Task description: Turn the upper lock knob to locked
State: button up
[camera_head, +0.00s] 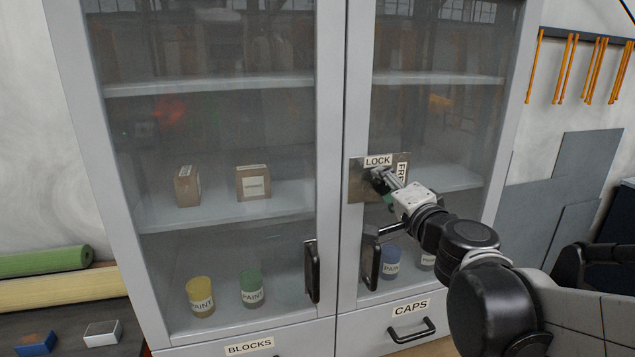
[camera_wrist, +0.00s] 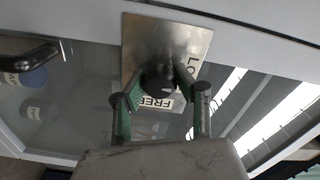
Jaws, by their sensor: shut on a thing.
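A metal lock plate (camera_head: 357,185) is on the right glass door of the grey cabinet, with a LOCK label (camera_head: 378,160) at its top and a FREE label (camera_head: 402,172) down its right side. My gripper (camera_head: 384,182) reaches the plate from the lower right. In the wrist view the dark round knob (camera_wrist: 158,83) sits between the two green-padded fingers of my gripper (camera_wrist: 160,92), which are shut on it. The plate shows behind it there (camera_wrist: 150,40). The fingers partly cover the knob, and I cannot tell which label it points to.
A black door handle (camera_head: 371,262) stands out just below the plate, close to my wrist, with another handle (camera_head: 312,272) on the left door. Paint cans and boxes stand behind the glass.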

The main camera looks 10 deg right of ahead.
jog(key=o, duration=1.2)
jog(key=shift+s+d, duration=0.35)
jog(key=shift+s, duration=1.6)
jog(key=shift+s+d, duration=0.3)
jog(key=shift+s, duration=1.7)
jog(key=shift+s+d, duration=0.35)
jog(key=shift+s, duration=1.6)
jog(key=shift+a+f, duration=0.1)
jog(key=s+a+f+n+g+y+b, duration=0.2)
jog(key=s+a+f+n+g+b, duration=0.15)
jog(key=a+f+n+g, duration=0.55)
jog(key=s+d+f+n+h, duration=0.1)
jog(key=s+d+f, duration=0.1)
jog(key=f, duration=0.2)
jog(key=s+d+f+n+g+h+b, duration=0.1)
jog(key=s+d+f+h, duration=0.1)
jog(key=f, duration=0.2)
jog(key=s+d+f+n+h+b, duration=0.1)
jog(key=s+d+f, duration=0.2)
jog(key=f, duration=0.1)
jog(key=shift+s+f+g+h, duration=0.1)
jog(key=shift+f+g+h, duration=0.2)
jog(key=shift+f+h, duration=0.1)
